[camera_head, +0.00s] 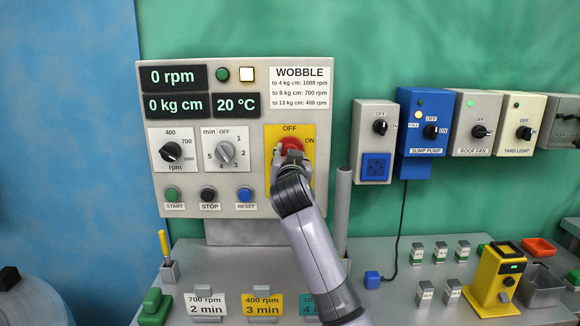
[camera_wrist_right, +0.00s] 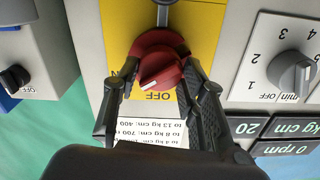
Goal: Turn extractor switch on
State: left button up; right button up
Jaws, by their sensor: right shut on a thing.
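The extractor switch is a red rotary knob (camera_head: 291,144) on a yellow plate (camera_head: 306,164) marked OFF at the top and ON at the right. It also shows in the wrist view, where the red knob (camera_wrist_right: 161,70) appears upside down, with its grip bar slanted. I cannot tell exactly which mark it points to. My right gripper (camera_head: 289,158) reaches up to the knob and partly covers it. In the wrist view my right gripper (camera_wrist_right: 158,66) has one finger on each side of the knob and is shut on it. My left gripper is not in view.
The control panel (camera_head: 185,72) shows 0 rpm, 0 kg cm and 20 °C. A black rpm dial (camera_head: 171,152) and a grey minute dial (camera_head: 225,152) sit left of the yellow plate. A grey post (camera_head: 342,205) and several wall switch boxes, including a blue one (camera_head: 424,107), are at the right.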

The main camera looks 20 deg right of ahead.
jog(key=shift+m+b, duration=0.55)
jog(key=shift+m, duration=2.95)
jog(key=o, duration=1.2)
jog(key=shift+c, duration=0.2)
notch_tip(320, 180, up, 10)
